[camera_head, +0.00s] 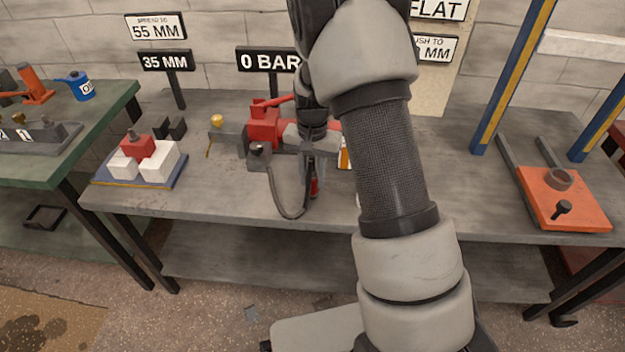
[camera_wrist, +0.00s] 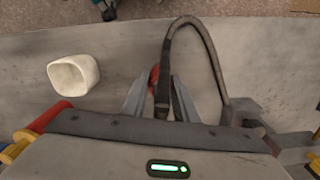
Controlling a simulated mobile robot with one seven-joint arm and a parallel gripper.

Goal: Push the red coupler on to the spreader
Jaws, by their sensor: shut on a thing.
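My gripper (camera_head: 313,178) is over the middle of the bench, shut on the red coupler (camera_head: 314,188) at the end of the dark hose. In the wrist view, the red coupler (camera_wrist: 154,76) shows partly between the fingers, beside the hose's dark end. The spreader appears to be the red piece (camera_head: 138,148) with a grey fitting on top, between two white blocks at the bench's left end. The coupler is well to its right, apart from it.
The hose (camera_head: 277,200) loops from a block beside a red pump-like unit (camera_head: 264,127), below a "0 BAR" sign (camera_head: 268,60). Small dark blocks (camera_head: 170,128) stand behind the spreader. A white cup-like thing (camera_wrist: 73,75) stands near my gripper. An orange plate (camera_head: 565,205) lies at right.

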